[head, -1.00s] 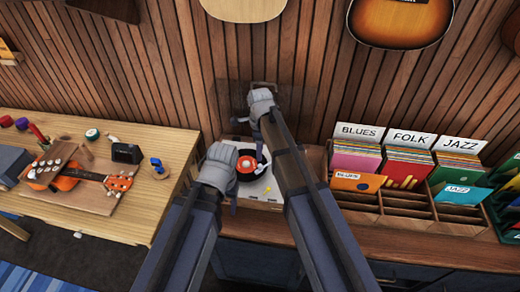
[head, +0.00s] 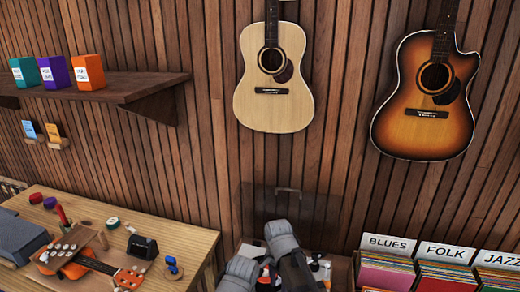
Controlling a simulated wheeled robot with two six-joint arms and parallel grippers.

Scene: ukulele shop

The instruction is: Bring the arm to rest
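My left gripper (head: 240,270) and my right gripper (head: 281,238) are close together at the bottom centre of the head view, over the record player. Only the grey backs of both show. Their fingers are hidden, so I cannot tell whether they are open or shut. The record player (head: 320,268) is mostly hidden behind my grippers and arms, with part of its right side showing. Its clear lid (head: 305,215) stands raised against the wall, with a handle (head: 288,190) at its top edge. My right gripper is below that handle, apart from it.
A wooden bench (head: 190,238) at left holds a small orange ukulele (head: 95,266) and a black box (head: 142,247). A record rack (head: 390,272) with genre cards is at right. Guitars (head: 272,85) (head: 425,95) hang above. A shelf (head: 125,88) juts out at upper left.

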